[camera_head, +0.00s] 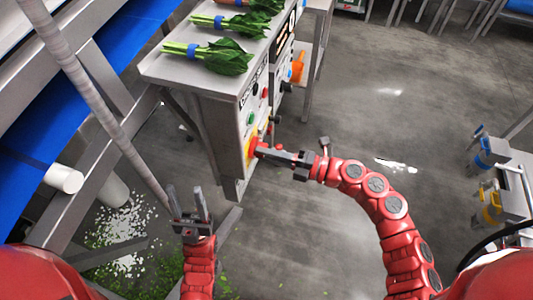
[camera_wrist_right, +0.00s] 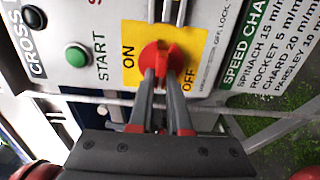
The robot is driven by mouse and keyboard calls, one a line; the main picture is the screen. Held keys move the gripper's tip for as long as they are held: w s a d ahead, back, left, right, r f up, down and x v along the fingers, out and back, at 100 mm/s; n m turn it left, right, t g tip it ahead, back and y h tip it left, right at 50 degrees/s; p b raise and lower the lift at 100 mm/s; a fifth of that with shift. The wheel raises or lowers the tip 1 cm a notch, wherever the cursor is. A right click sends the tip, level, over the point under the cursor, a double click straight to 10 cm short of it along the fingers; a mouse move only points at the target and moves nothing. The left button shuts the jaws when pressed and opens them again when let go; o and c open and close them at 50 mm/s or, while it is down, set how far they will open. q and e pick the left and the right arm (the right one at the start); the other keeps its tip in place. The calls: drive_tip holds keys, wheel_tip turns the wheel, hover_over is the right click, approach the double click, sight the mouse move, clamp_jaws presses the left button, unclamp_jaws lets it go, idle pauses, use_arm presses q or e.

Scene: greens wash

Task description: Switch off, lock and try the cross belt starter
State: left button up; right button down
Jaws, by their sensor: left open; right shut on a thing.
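The cross belt starter shows as a grey box front with a yellow ON/OFF plate (camera_head: 250,147) and a red rotary handle (camera_wrist_right: 160,57). My right gripper (camera_head: 268,152) is shut on this handle, its two fingers on either side of it in the right wrist view. I cannot tell for sure whether the handle stands at ON or OFF. A green START button (camera_wrist_right: 76,55) and a black button (camera_wrist_right: 34,17) sit left of the yellow plate in the right wrist view. My left gripper (camera_head: 188,202) is open and empty, below and left of the box. No lock shows on the handle.
Bunches of greens (camera_head: 212,55) with blue bands lie on the bench top (camera_head: 165,67) above the panel. A blue belt (camera_head: 60,110) runs at left. Blue (camera_head: 490,152) and yellow (camera_head: 491,212) items stand at right.

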drive_tip(key=c, duration=0.9)
unclamp_jaws()
drive_tip(key=shift+o, duration=0.2)
drive_tip(key=v, duration=1.7)
drive_tip(key=shift+d+b, duration=0.25)
drive_tip(key=shift+b, duration=0.2)
